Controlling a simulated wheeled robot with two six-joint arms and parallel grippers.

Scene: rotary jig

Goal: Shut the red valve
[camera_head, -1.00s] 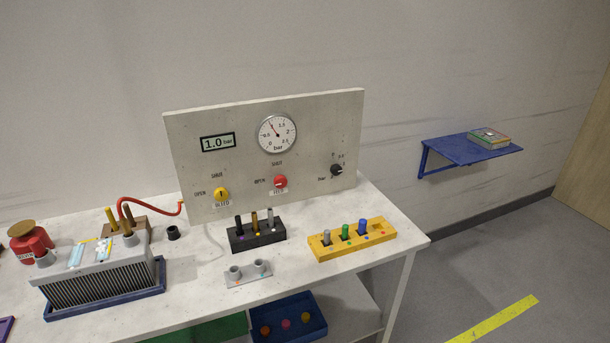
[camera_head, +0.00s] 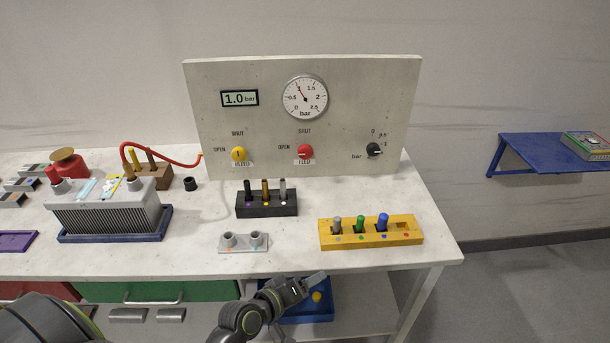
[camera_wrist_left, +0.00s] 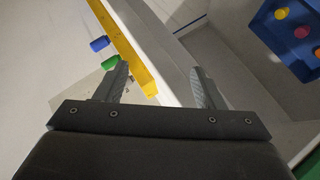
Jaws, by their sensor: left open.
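The red valve (camera_head: 305,152) is a round knob on the upright grey panel (camera_head: 340,100), with SHUT printed above it and OPEN to its left. The light mark on the knob looks roughly level, toward OPEN. My left gripper (camera_head: 314,280) is low in front of the table's front edge, well below and apart from the valve. In the left wrist view its two fingers (camera_wrist_left: 160,88) are spread with nothing held. The valve is out of the wrist view. My right gripper is not in view.
A yellow bleed knob (camera_head: 238,154), a black dial (camera_head: 374,150) and a gauge (camera_head: 305,97) share the panel. A black peg block (camera_head: 266,208), a grey two-socket piece (camera_head: 243,248) and a yellow peg block (camera_head: 371,240) stand in front. A blue tray (camera_head: 290,319) lies below.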

